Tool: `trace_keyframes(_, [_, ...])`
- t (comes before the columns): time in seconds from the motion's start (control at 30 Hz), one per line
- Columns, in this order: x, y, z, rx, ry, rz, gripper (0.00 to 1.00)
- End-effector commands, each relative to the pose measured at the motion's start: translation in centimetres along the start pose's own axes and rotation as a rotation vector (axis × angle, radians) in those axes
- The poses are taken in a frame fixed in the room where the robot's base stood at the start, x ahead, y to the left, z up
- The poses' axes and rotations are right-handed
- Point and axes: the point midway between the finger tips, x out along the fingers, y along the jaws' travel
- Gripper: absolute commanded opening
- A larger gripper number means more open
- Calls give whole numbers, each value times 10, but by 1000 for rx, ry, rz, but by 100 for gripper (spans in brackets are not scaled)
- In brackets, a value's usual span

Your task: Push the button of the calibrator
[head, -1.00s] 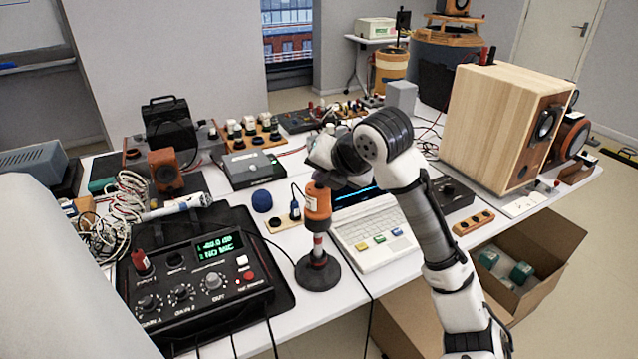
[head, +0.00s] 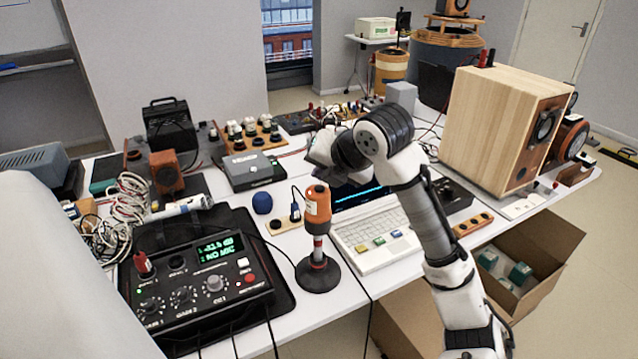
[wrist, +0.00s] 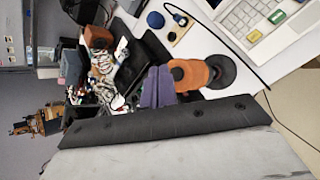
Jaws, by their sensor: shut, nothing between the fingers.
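The calibrator, as I take it, is the orange cylinder (head: 317,205) standing upright on a striped post with a round black base, near the table's front edge. In the wrist view the orange cylinder (wrist: 190,74) lies to the right of my fingers, its black base beyond it. I cannot make out a button on it. My gripper (wrist: 157,88) shows as purple-grey fingers, shut and empty, beside the near end of the orange cylinder; contact cannot be told. In the head view my wrist is above and behind the calibrator, and the fingertips are hidden.
An open laptop (head: 375,237) stands right of the calibrator. A black mixer-like box with a green display (head: 220,248) is at the left. A blue ball (head: 262,203) and a small wooden block with a blue plug are close behind. A wooden speaker (head: 500,125) stands at the right.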

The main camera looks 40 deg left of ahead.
Motion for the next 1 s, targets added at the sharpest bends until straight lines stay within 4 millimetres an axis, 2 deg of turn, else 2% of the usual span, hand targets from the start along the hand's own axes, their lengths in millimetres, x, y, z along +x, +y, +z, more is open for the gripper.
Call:
trace_keyframes(0.27, [-3, 2, 2, 0, 0, 0, 0])
trace_keyframes(0.8, [-40, 29, 29, 0, -1, 0, 0])
trace_keyframes(1.0, [-42, 30, 30, 0, 0, 0, 0])
